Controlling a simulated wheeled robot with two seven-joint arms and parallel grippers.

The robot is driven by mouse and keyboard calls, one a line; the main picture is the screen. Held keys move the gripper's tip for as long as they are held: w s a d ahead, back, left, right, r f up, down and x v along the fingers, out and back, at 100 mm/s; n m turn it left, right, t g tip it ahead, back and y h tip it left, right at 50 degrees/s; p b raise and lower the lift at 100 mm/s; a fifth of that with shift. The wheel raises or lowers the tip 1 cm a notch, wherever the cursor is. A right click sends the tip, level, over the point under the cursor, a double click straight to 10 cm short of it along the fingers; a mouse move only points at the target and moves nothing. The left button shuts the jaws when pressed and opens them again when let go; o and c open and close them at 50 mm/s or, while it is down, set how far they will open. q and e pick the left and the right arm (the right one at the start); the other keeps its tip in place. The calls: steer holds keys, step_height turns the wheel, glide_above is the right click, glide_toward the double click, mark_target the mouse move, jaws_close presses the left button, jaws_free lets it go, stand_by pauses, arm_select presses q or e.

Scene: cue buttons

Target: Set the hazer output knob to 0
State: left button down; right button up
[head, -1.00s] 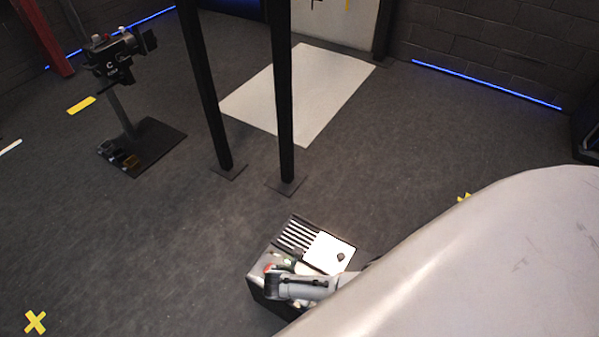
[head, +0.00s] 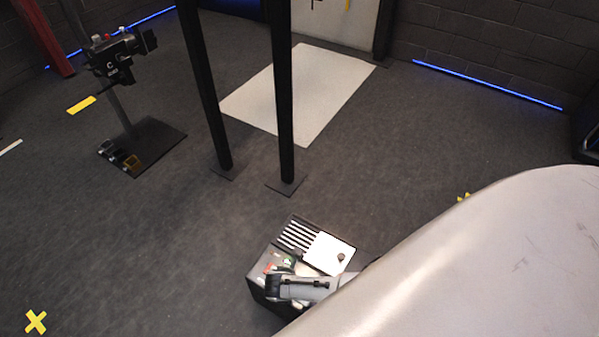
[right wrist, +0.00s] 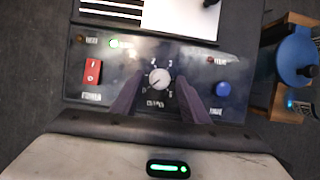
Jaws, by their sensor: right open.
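The hazer (head: 273,262) is a dark box on the floor at the bottom middle of the head view. Its output knob (right wrist: 159,78) is pale and round, with a ring of white marks, at the middle of the panel in the right wrist view. I cannot read its setting clearly. My right gripper (right wrist: 158,95) is open, with one dark finger to the left and one to the right of the knob's lower side. I cannot tell whether they touch it. In the head view my right forearm hides part of the panel. My left gripper is not in view.
A white plate (head: 328,253) with a dark knob lies behind. Black posts (head: 283,120) stand farther back.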

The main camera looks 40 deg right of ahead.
steer(key=p+v, duration=0.6)
steer(key=v, duration=0.4)
steer(key=shift+p, duration=0.35)
steer(key=shift+a+r, duration=0.1)
steer(key=shift+s, duration=0.15)
